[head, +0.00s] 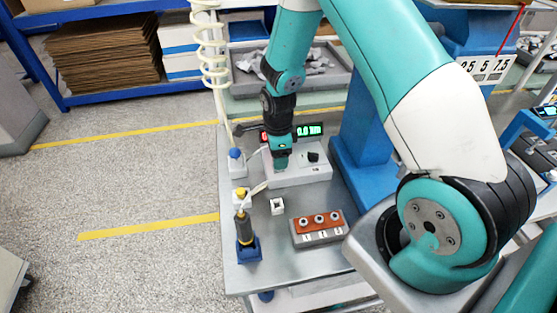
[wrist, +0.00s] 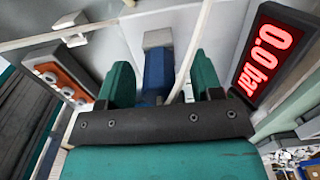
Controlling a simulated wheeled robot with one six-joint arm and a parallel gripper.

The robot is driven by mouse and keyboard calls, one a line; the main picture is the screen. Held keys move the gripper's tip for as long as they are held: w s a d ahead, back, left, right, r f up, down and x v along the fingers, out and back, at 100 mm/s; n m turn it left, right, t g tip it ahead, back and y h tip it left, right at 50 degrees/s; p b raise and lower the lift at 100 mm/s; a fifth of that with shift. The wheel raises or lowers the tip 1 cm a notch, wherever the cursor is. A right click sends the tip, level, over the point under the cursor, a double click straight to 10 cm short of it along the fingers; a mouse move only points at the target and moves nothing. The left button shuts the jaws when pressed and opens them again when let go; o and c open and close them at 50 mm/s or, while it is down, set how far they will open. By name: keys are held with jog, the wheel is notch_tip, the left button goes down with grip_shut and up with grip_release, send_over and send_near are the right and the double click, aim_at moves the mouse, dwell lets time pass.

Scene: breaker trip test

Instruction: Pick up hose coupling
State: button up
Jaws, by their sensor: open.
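My gripper (head: 281,163) points down over a light grey box (head: 300,178) with a black knob on the bench. In the wrist view its two teal fingers stand apart, and my gripper (wrist: 161,75) is open. A blue part (wrist: 156,72), which looks like the hose coupling, lies between the fingers with a gap at each side. A grey block (wrist: 157,38) is at its far end, and a pale hose (wrist: 187,58) runs close by the right finger. In the head view my gripper hides this part. I cannot tell how far it is below the fingertips.
A red display reading 0.0 bar (wrist: 269,55) stands close at the right. An orange-topped block with three sockets (head: 318,226) and a small white cube (head: 277,207) are on the bench. A black-and-yellow tool (head: 244,228) stands in a blue holder. A coiled hose (head: 213,58) hangs at the back left.

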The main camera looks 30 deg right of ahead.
jog(key=shift+f, duration=0.25)
jog(key=c, duration=1)
